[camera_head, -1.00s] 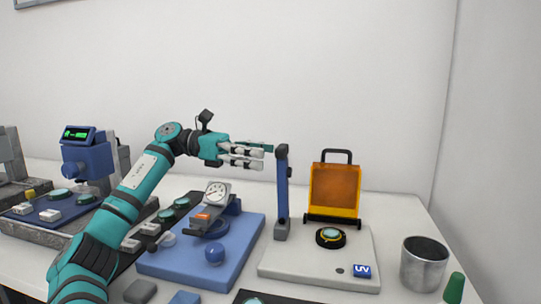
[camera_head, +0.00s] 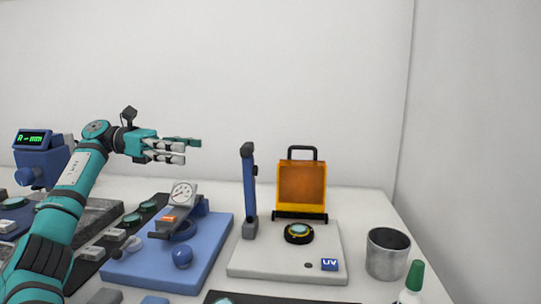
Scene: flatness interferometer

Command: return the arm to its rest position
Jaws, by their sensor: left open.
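My left arm comes in from the left in teal and black. Its gripper (camera_head: 188,150) is open and empty, held in the air in front of the white wall. It is above and behind the blue base with a dial gauge (camera_head: 183,194), and left of the upright blue post (camera_head: 249,190). Nothing shows between its fingers. My right gripper is out of the picture.
A white UV station (camera_head: 285,262) bears an orange shield (camera_head: 302,187) and a round dark holder (camera_head: 299,233). A metal cup (camera_head: 387,253) and a green-capped bottle (camera_head: 413,280) stand at right. A blue display instrument (camera_head: 38,160) stands at far left.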

